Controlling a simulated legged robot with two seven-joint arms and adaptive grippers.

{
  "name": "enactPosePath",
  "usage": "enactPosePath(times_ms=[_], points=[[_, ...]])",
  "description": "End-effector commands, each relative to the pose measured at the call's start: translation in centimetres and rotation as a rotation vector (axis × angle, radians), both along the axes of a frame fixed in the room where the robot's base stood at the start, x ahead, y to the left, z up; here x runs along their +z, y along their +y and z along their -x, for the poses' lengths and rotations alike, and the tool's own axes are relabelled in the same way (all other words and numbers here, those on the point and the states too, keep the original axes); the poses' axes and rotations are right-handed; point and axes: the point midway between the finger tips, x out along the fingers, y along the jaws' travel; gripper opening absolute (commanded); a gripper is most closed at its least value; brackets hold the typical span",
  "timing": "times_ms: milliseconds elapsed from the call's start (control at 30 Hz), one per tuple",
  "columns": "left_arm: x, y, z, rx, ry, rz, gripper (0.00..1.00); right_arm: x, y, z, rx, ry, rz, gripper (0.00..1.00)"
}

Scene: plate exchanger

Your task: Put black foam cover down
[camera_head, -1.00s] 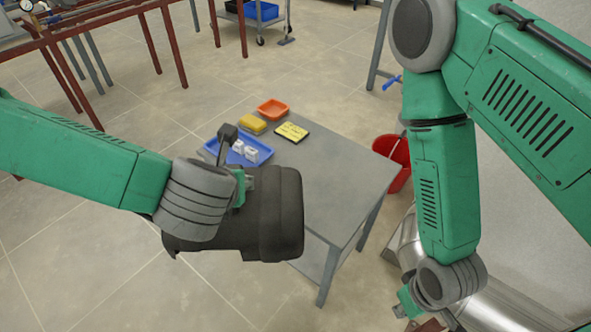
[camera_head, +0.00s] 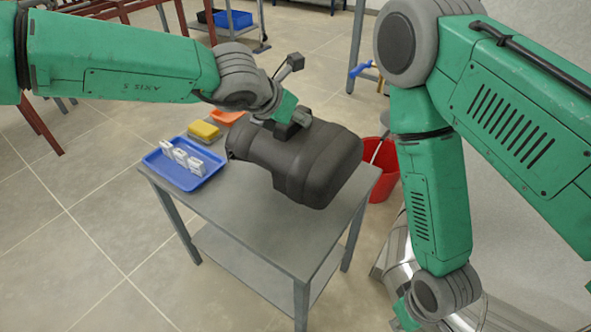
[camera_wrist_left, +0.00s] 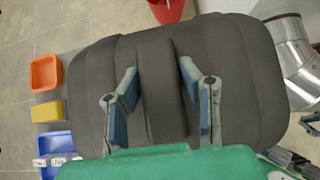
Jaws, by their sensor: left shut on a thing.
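The black foam cover (camera_head: 305,165) is a dark, rounded shell over the grey table (camera_head: 240,225). I cannot tell if its underside touches the tabletop. My left gripper (camera_head: 294,122) is shut on the raised handle on top of the cover. In the left wrist view the cover (camera_wrist_left: 235,85) fills most of the picture, with the left gripper's fingers (camera_wrist_left: 160,100) on either side of its handle. My right gripper (camera_head: 405,318) is low at the bottom edge, away from the cover, and its fingers are not clear.
A blue tray (camera_head: 165,176) with white parts sits at the table's left corner. A yellow block (camera_head: 204,130) and an orange tray (camera_head: 228,117) lie behind it. A red bucket (camera_head: 382,185) stands beyond the table's right side. The table's front is clear.

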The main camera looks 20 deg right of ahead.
Motion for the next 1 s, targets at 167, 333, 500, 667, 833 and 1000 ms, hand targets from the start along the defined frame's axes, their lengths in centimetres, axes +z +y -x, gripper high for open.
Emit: enactPosePath(times_ms=[167,333,500,667,833,1000], points=[[-3.4,0.4,0.0,0.001,0.0,0.003,0.0,-1.8,0.0,0.0,0.0,0.001,0.0,0.0],[-4.9,0.4,0.0,0.001,0.0,0.003,0.0,-2.5,0.0,0.0,0.0,0.0,0.0,0.0],[-8.0,0.1,0.0,0.0,0.001,-0.002,0.0,-4.1,0.1,0.0,0.001,0.0,0.0,0.0],[-8.8,0.1,0.0,0.001,0.001,-0.001,0.0,-4.4,0.0,0.0,0.0,0.001,0.0,0.0],[-8.7,0.2,0.1,0.001,0.002,-0.002,0.45,-4.3,0.0,0.0,0.0,0.0,0.0,0.0],[-8.7,0.4,0.0,0.001,0.002,0.0,0.52,-4.3,0.0,0.0,0.0,0.0,0.0,0.0]])
